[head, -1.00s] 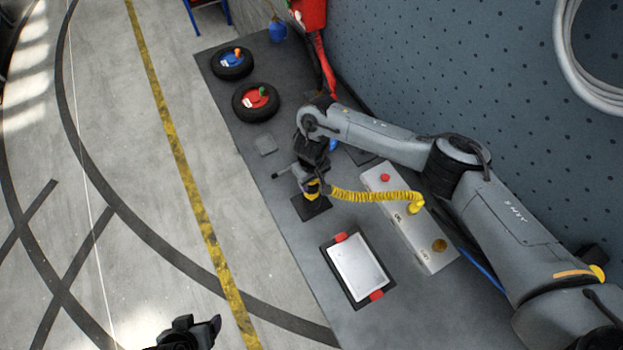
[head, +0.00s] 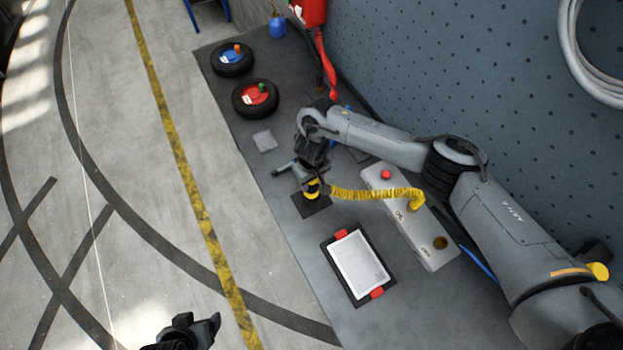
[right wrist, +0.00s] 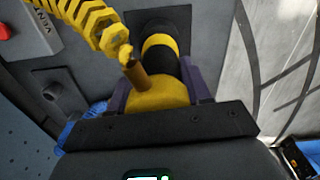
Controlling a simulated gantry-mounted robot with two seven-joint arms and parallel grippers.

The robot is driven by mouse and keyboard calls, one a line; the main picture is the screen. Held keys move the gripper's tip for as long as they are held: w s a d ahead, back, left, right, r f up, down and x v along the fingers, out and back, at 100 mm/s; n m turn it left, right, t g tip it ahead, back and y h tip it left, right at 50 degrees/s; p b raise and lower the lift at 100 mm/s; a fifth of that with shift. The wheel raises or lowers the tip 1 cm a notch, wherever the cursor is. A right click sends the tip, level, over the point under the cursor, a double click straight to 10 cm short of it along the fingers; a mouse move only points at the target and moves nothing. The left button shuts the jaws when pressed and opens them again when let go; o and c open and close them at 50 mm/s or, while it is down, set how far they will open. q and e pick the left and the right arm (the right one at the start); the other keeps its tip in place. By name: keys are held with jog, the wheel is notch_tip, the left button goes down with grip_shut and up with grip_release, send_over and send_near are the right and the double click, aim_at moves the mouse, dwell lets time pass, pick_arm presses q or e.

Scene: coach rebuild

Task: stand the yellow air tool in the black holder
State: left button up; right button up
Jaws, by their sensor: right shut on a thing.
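The yellow air tool (right wrist: 160,94) is between the jaws of my right gripper (head: 312,178), which is shut on it above the black holder. The black holder (head: 318,208) is a dark square base on the bench; part of its plate (right wrist: 141,22) shows in the right wrist view. A black cylinder with a yellow band stands between the tool's yellow body and the plate; I cannot tell which part is tool and which holder, or how deep the tool sits. A yellow coiled hose (head: 365,194) joins the tool. My left gripper (head: 214,324) is at the bottom, off the bench.
A pale box (head: 423,240) with a red button anchors the hose to the right. A tray (head: 357,262) with red corners lies in front. A pegboard wall (head: 470,70) bounds the bench.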

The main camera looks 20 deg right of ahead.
jog(key=o, duration=1.1)
jog(key=shift+o, duration=1.1)
